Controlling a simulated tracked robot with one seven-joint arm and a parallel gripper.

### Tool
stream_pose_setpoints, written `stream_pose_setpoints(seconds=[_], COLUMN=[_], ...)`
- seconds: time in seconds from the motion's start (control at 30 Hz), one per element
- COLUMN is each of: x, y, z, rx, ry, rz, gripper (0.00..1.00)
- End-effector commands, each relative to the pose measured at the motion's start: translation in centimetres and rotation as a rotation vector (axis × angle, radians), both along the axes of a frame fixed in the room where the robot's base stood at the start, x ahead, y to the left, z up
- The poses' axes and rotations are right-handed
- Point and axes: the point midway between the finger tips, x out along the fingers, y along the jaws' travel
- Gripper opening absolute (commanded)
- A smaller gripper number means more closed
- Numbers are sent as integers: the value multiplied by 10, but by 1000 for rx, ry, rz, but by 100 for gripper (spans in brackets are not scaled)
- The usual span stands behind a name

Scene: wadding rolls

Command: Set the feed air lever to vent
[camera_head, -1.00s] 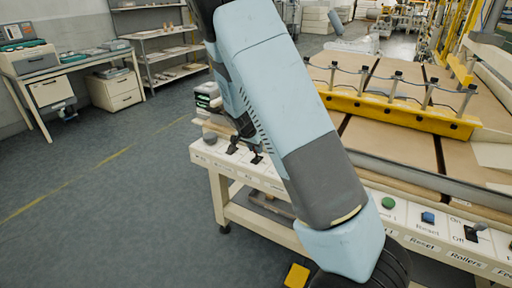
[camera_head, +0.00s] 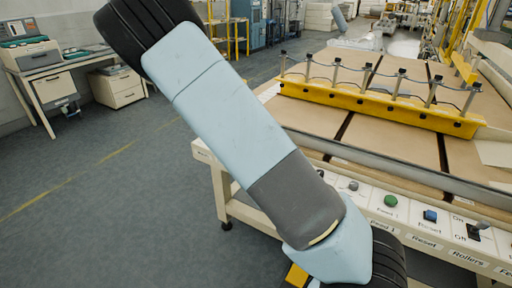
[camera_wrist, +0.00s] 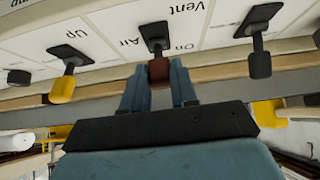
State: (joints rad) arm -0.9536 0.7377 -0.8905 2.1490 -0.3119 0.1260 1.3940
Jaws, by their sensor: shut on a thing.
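In the wrist view a lever with a reddish-brown handle (camera_wrist: 159,72) stands on a white panel (camera_wrist: 105,27), its dark base just above the handle in the picture. The words "Vent" and "Air" are printed close to this base, upside down. My gripper (camera_wrist: 159,74) is shut on the handle, one blue-grey finger on each side. The handle points from its base toward the bottom of the picture; I cannot tell which setting it marks. In the head view my arm hides the gripper and this lever.
A yellow lever (camera_wrist: 63,88) marked "Up" stands left of it and a dark lever (camera_wrist: 259,62) right of it. In the head view a green button (camera_head: 390,201), a blue button (camera_head: 430,216) and a black switch (camera_head: 474,231) line the panel. Open floor lies left.

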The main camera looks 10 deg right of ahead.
Motion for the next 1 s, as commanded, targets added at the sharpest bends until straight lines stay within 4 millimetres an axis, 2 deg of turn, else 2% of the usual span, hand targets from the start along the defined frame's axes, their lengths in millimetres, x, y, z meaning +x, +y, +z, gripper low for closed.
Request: stream_pose_setpoints(seconds=[0.37,0.4,0.63,0.67,1.0], x=[-4,-4,-3,-3,-3], y=[1,1,1,0,2], z=[-4,-5,-4,-3,2], rx=[-4,-3,-3,-3,-2], ry=[9,10,7,7,2], rz=[-1,-1,-1,-1,0], gripper=[0,29,51,53,53])
